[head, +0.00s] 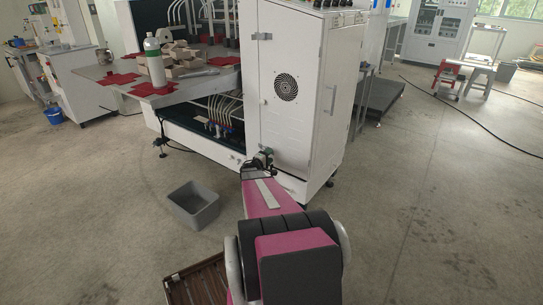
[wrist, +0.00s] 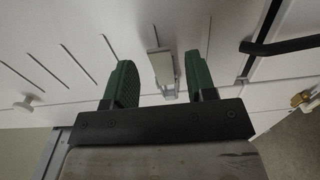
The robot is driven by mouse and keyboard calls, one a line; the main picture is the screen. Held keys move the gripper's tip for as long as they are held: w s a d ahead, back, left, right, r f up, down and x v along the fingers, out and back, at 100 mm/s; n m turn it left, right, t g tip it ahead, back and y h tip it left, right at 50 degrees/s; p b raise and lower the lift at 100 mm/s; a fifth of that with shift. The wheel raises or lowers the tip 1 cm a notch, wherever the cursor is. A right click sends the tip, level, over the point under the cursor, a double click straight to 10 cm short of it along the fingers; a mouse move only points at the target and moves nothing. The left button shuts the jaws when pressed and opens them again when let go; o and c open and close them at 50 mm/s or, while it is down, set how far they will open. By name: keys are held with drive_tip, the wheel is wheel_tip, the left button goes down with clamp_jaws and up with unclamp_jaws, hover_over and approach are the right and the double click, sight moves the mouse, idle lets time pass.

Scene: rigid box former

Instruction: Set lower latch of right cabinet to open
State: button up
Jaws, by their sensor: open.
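The right cabinet (head: 310,108) is a white metal box with a round fan grille on its front. In the wrist view a small metal latch (wrist: 163,72) on the white panel lies between the two green fingers of my gripper (wrist: 160,65). My gripper is open, with a finger on each side of the latch and visible gaps to it. I cannot tell whether the latch is open or closed. In the head view my gripper (head: 260,158) is at the cabinet's lower left front, and it hides the lower latch. An upper latch or hinge (head: 262,36) shows near the cabinet's top left.
A black bar handle (wrist: 278,46) and a pale round knob (wrist: 27,102) flank the latch in the wrist view. A grey bin (head: 194,204) stands on the floor left of my arm. A worktable (head: 105,92) extends at the left.

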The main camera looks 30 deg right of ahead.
sight(273, 154)
drive_tip(key=shift+x, duration=1.25)
drive_tip(key=c, duration=0.9)
drive_tip(key=shift+w+a, duration=0.1)
drive_tip(key=shift+a, duration=0.05)
drive_tip(key=a+m+g, duration=0.1)
drive_tip(key=m+g, duration=0.2)
drive_tip(key=g, duration=0.1)
drive_tip(key=w+a+m+g, duration=0.1)
drive_tip(key=m+g, duration=0.2)
drive_tip(key=g, duration=0.2)
drive_tip(key=a+m+g, duration=0.2)
drive_tip(key=m+g, duration=0.1)
drive_tip(key=g, duration=0.1)
drive_tip(key=shift+w+f+g, duration=0.1)
drive_tip(key=shift+w+g, duration=0.3)
drive_tip(key=shift+w+a+m+g+y, duration=0.15)
drive_tip(key=shift+m+g+y, duration=0.3)
drive_tip(key=shift+g, duration=0.2)
drive_tip(key=shift+w+a+m+g+y, duration=0.2)
drive_tip(key=shift+m+g+y, duration=0.15)
drive_tip(key=shift+m+g, duration=0.3)
drive_tip(key=shift+w+a+m+g+y, duration=0.15)
drive_tip(key=shift+m+g+y, duration=0.25)
drive_tip(key=shift+g, duration=0.3)
